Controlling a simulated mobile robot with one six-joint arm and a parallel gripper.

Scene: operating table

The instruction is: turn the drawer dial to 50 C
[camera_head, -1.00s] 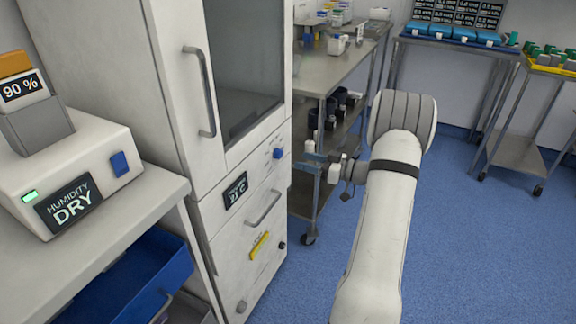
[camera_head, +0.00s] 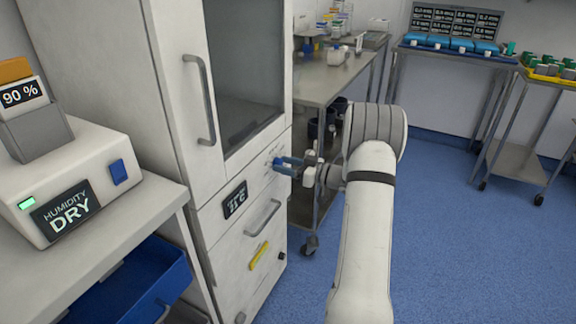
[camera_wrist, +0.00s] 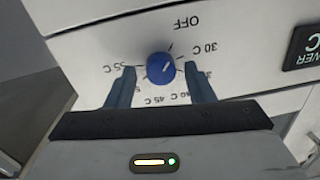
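The blue dial (camera_wrist: 160,66) sits on the white drawer front in the wrist view, ringed by upside-down marks. OFF (camera_wrist: 186,22) is at its upper right, 30 C at right, 45 C below and 55 C at left. A pale mark shows on the knob, but I cannot tell its exact setting. My gripper (camera_wrist: 160,72) is open, with one blue finger on each side of the dial and gaps between. In the head view my gripper (camera_head: 281,164) is at the cabinet front and covers most of the dial. The label under the dial is partly hidden by the fingers.
A dark display (camera_head: 235,199) and a drawer handle (camera_head: 263,217) are beside and below the dial. The tall cabinet door has a long handle (camera_head: 200,100). A metal cart (camera_head: 330,85) stands just behind my gripper. Blue floor at right is open.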

